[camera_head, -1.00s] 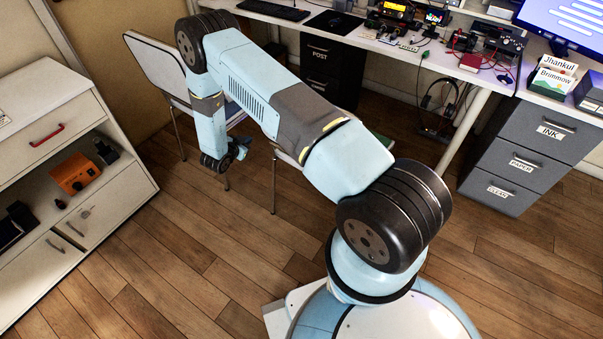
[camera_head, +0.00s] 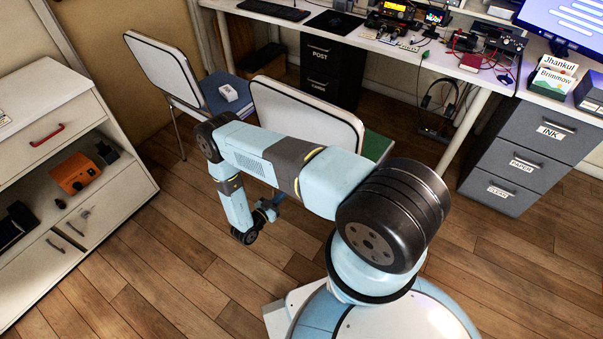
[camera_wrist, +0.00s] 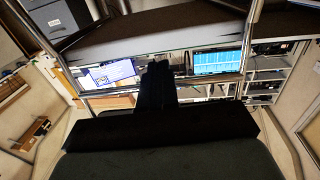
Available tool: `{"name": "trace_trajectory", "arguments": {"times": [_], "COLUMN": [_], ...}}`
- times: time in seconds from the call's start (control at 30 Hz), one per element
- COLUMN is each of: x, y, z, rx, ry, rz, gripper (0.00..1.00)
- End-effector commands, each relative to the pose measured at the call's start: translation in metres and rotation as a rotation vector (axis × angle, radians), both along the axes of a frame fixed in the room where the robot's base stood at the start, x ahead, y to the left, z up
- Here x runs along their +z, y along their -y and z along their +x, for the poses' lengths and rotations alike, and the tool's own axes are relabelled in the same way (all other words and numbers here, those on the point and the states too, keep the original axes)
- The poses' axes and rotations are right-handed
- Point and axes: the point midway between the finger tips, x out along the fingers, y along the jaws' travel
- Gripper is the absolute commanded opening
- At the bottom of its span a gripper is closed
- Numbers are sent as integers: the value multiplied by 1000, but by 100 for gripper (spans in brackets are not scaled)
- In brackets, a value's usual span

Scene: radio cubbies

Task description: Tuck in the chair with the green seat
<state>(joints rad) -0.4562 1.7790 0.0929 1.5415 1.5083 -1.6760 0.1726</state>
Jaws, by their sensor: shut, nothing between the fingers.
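The chair with the green seat has a white backrest with a dark rim (camera_head: 305,113). A corner of its green seat (camera_head: 378,146) shows behind the backrest, on the desk side. My arm crosses in front of its lower part and hides its legs. My gripper (camera_head: 270,207) hangs on the near side of this chair, apart from the backrest and low over the floor. In the wrist view my gripper's dark fingers (camera_wrist: 156,85) are together with nothing between them. A broad panel with metal bars (camera_wrist: 150,45) lies ahead there; I cannot tell which part of a chair it is.
The desk (camera_head: 420,50) runs behind, with drawer units (camera_head: 332,70) (camera_head: 525,158) below. A shelf cabinet (camera_head: 70,150) stands left. Open wooden floor lies in front.

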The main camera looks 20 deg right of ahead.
Motion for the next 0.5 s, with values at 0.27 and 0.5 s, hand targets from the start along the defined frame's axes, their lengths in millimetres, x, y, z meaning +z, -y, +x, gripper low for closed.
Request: {"name": "trace_trajectory", "arguments": {"times": [0.27, 0.5], "x": [1, 1], "y": [46, 84], "z": [26, 47], "rx": [-3, -2], "ry": [1, 0], "rz": [0, 0], "gripper": [0, 0]}}
